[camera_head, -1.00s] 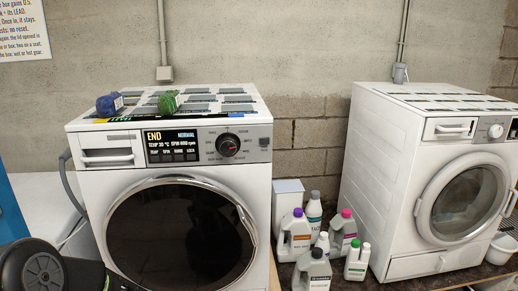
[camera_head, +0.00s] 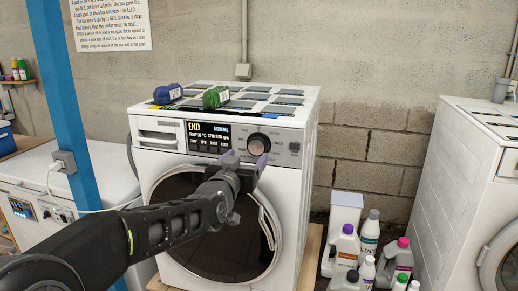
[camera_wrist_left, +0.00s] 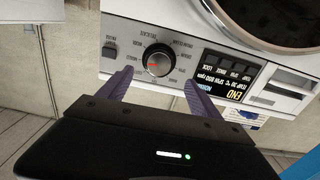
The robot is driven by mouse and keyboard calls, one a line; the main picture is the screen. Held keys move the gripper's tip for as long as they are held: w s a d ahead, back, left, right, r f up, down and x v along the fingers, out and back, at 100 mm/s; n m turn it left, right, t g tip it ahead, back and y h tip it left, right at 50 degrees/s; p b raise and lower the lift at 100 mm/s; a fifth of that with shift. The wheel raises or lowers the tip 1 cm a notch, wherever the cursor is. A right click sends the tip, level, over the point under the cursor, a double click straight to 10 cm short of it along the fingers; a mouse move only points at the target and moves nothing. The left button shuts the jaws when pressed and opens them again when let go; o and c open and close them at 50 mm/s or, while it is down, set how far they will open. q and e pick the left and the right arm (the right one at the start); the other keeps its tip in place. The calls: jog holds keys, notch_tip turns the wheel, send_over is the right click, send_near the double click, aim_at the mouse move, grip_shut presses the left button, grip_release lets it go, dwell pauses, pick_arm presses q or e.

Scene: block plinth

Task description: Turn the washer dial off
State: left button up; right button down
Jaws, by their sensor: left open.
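The washer (camera_head: 222,221) is white with a round dark door. Its dial (camera_head: 259,143) is on the control panel, right of a display (camera_head: 207,137) reading END. In the left wrist view the dial (camera_wrist_left: 158,60) is a dark knob with a silver ring and a red pointer mark, and the panel looks upside down. My left gripper (camera_head: 246,160) is open just in front of the panel, below the dial in the head view. In the left wrist view its purple fingers (camera_wrist_left: 158,86) stand apart, with the dial seen between and beyond them. Contact with the dial cannot be made out. My right gripper is not in view.
Blue and green rolled bundles (camera_head: 216,97) lie on the washer top. Several bottles (camera_head: 347,247) stand on the floor to the right. A second washer (camera_head: 452,180) is at far right. A blue post (camera_head: 62,105) stands left.

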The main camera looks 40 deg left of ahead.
aim_at(256, 147)
pick_arm(q)
jog(key=p+x, duration=0.2)
jog(key=x, duration=0.6)
jog(key=shift+d, duration=0.1)
jog(key=shift+c, duration=0.3)
jog(key=c, duration=1.3)
jog(key=shift+f, duration=0.1)
